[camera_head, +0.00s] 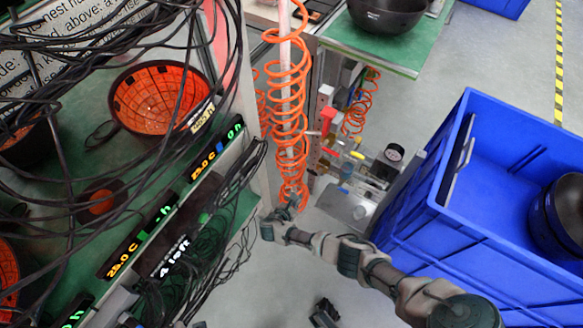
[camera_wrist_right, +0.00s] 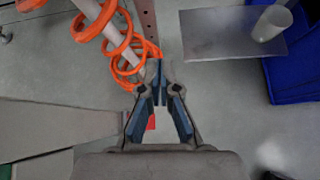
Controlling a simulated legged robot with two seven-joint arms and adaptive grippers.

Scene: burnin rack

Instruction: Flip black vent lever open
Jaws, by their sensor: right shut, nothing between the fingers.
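My right gripper (camera_head: 288,207) is at the lower end of the orange coiled hose (camera_head: 288,120), left of the pneumatic fittings. In the right wrist view its fingers (camera_wrist_right: 160,88) are together with nothing between them. The orange coil (camera_wrist_right: 118,35) and a pale pole are just beyond and left of the fingertips. A small red part (camera_wrist_right: 151,121) shows behind the fingers. I cannot make out the black vent lever for certain in either view. It may be hidden by the gripper or coil, or too small to tell.
A rack with displays, dark cables and an orange-lined bowl (camera_head: 160,97) stands left. Valves and a round gauge (camera_head: 393,153) are right of the coil. A blue bin (camera_head: 430,215) with black bowls stands right. A metal plate (camera_wrist_right: 225,36) carries a pale cup (camera_wrist_right: 272,22).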

